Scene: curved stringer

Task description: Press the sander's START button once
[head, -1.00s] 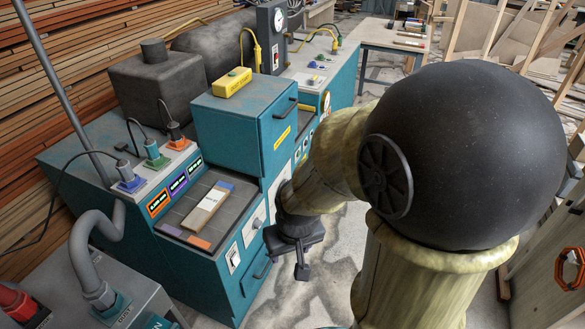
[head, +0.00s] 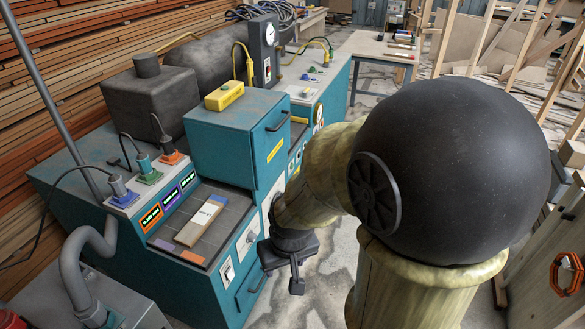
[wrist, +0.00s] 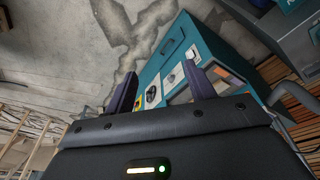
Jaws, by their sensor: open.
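The teal machine (head: 240,140) stands left of centre in the head view, with dials and a white rocker switch (head: 228,270) on its front panels. I cannot make out which control is the sander's START button, as no label is legible. My gripper (head: 296,275) hangs beside the machine's front, to the right of the rocker switch and apart from it. In the wrist view my gripper (wrist: 162,85) has its two dark fingers spread, with nothing between them but the machine's front beyond. Round controls (wrist: 152,95) and a drawer front show there, partly hidden by the fingers.
A grey sloped top on the machine holds a wooden block (head: 202,220). Plugs (head: 145,165) with cables stand behind it. A grey hose (head: 78,255) is at lower left. A workbench (head: 375,50) stands behind.

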